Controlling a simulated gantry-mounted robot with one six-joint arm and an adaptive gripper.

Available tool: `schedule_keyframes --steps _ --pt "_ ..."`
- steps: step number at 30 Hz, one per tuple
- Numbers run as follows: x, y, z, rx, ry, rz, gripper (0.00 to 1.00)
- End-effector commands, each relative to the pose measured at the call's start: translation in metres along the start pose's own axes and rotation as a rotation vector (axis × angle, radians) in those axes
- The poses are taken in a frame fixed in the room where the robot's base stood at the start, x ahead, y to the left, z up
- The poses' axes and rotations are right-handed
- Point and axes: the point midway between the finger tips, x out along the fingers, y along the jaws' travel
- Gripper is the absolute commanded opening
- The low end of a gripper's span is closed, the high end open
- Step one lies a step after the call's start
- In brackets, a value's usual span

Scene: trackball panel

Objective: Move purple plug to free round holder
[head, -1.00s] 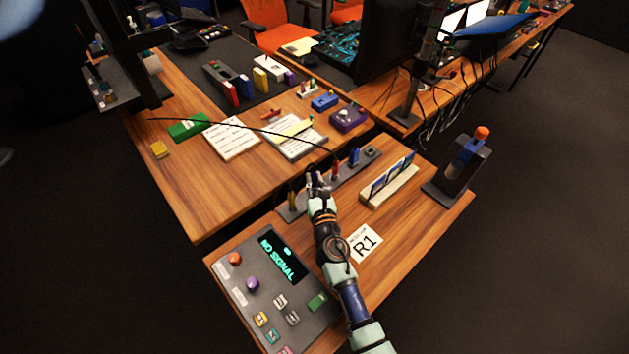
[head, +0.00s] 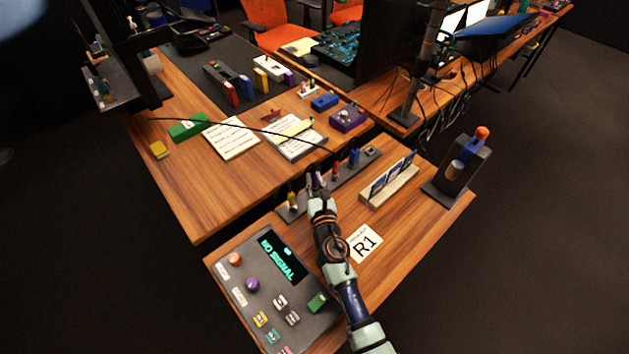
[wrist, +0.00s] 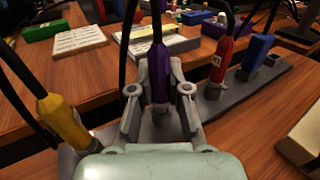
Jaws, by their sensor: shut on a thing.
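The purple plug (wrist: 158,75) stands upright between the fingers of my gripper (wrist: 159,98) in the wrist view, with a dark cable rising from its top. My gripper is shut on it. In the head view my gripper (head: 317,186) is over the left-middle part of the grey holder strip (head: 345,172). The plug's lower end is over the strip; whether it still sits in its holder I cannot tell. A yellow plug (wrist: 60,118) is to the left. A red plug (wrist: 221,62) and a blue plug (wrist: 254,58) are to the right. An end holder (wrist: 272,60) looks empty; its shape is unclear.
A rack of blue cards (head: 392,182) stands right of the strip. A grey joystick stand (head: 455,180) is farther right. The control panel (head: 258,310) with a NO SIGNAL screen lies in front. Dark cables hang above the strip.

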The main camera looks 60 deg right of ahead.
Motion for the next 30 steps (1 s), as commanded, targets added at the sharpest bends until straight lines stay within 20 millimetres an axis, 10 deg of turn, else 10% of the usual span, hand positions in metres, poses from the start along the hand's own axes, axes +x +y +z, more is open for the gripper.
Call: schedule_keyframes --steps 22,24,30 --pt "-0.002 0.0 -0.023 -0.003 0.012 0.0 0.0" --pt "-0.002 0.0 -0.024 -0.003 0.012 0.0 0.26" --pt "-0.002 0.0 -0.025 -0.004 0.012 0.0 0.45"
